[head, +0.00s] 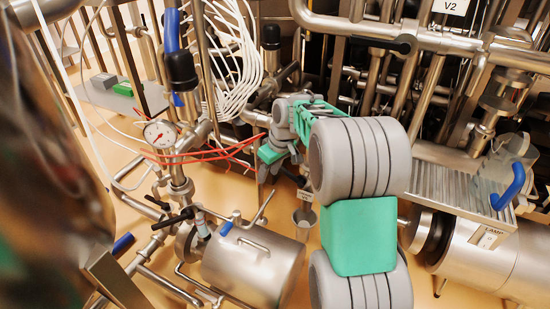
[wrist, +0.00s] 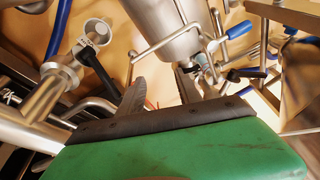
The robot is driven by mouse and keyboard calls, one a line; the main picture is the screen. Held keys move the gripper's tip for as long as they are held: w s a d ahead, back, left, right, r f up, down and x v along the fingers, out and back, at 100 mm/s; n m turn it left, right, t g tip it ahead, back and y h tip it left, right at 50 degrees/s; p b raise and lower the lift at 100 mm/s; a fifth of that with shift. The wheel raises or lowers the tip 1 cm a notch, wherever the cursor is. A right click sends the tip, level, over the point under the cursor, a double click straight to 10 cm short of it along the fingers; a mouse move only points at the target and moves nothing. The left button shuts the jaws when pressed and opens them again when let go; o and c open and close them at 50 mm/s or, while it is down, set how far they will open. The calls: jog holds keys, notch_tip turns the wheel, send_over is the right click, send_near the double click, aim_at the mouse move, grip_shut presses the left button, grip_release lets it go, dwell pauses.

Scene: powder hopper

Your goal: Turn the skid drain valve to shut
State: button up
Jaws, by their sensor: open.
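A steel valve with a black lever (wrist: 96,68) and an open round outlet (wrist: 97,30) is at the left of the wrist view. A small tag hangs by it, too small to read. In the head view the outlet cup (head: 304,218) and tag show just left of my arm, partly hidden. I cannot confirm from the tag that this is the skid drain valve. My gripper (head: 268,168) is above and left of this cup in the head view. In the wrist view my open, empty gripper (wrist: 160,90) has its fingers to the right of the black lever, apart from it.
A steel tank (head: 255,265) lies below left, with a blue-handled valve (head: 226,229) and a black lever (head: 176,218) beside it. A pressure gauge (head: 159,134), red wires and white cables crowd the left. Pipes fill the back; a ribbed step (head: 445,188) is at right.

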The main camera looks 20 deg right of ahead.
jog(key=n+p, duration=0.2)
jog(key=p, duration=0.2)
send_over(284, 169)
jog(key=s+a, duration=0.3)
jog(key=a, duration=0.1)
jog(key=f, duration=0.2)
jog(key=shift+n+t+y, duration=0.3)
jog(key=shift+n+y, duration=0.4)
jog(key=w+d+f+p, duration=0.1)
jog(key=d, duration=0.1)
jog(key=w+d+f+p, duration=0.1)
jog(key=w+d+f, duration=0.1)
jog(key=shift+w+f, duration=0.1)
jog(key=shift+f, duration=0.15)
jog(key=b+x, duration=0.1)
jog(key=x, duration=0.7)
jog(key=shift+b, duration=0.3)
jog(key=shift+d, duration=0.1)
jog(key=shift+c, duration=0.3)
jog(key=shift+f, duration=0.1)
grip_shut()
